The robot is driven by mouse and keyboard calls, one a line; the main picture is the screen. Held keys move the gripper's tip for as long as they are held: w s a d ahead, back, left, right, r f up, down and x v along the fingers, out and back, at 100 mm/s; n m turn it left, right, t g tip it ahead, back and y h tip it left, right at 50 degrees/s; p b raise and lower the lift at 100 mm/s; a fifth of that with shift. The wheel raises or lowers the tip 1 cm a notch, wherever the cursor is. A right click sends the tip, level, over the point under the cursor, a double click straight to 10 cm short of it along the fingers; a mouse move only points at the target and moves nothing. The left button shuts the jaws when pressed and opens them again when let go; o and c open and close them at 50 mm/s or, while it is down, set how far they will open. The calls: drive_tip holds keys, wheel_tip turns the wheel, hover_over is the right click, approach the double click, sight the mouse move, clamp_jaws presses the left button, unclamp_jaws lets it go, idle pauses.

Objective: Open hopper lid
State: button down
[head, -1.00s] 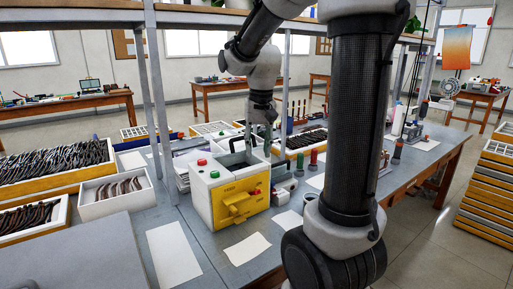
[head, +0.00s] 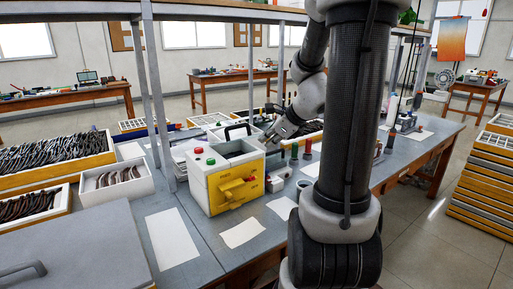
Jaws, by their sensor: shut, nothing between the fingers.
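The white and yellow machine (head: 226,183) stands on the grey bench, with red and green buttons on its top left. Its top shows a grey recessed opening (head: 235,149). A dark arched handle (head: 237,128) stands up at the back of this opening, on what looks like the raised hopper lid; the lid panel itself is hard to make out. My gripper (head: 270,138) is shut and empty, just right of the machine's top back corner and apart from the handle.
A white tray of brown frames (head: 117,199) and boxes of dark frames (head: 55,160) lie to the left. Paper sheets (head: 172,240) lie in front of the machine. Small bottles (head: 307,148) stand to its right. Shelf posts (head: 158,100) rise behind. My arm hides part of the bench.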

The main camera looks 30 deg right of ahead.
sight(255, 155)
drive_tip(key=w+f+m, duration=0.2)
drive_tip(key=w, duration=0.1)
drive_tip(key=w+f+m+h, duration=0.1)
drive_tip(key=w+m, duration=0.1)
drive_tip(key=w, duration=0.1)
drive_tip(key=w+f+m+t, duration=0.1)
drive_tip(key=w+f+m, duration=0.1)
drive_tip(key=w+m, duration=0.1)
drive_tip(key=shift+w+d+f, duration=0.3)
drive_tip(key=shift+d, duration=0.1)
drive_tip(key=shift+r, duration=0.1)
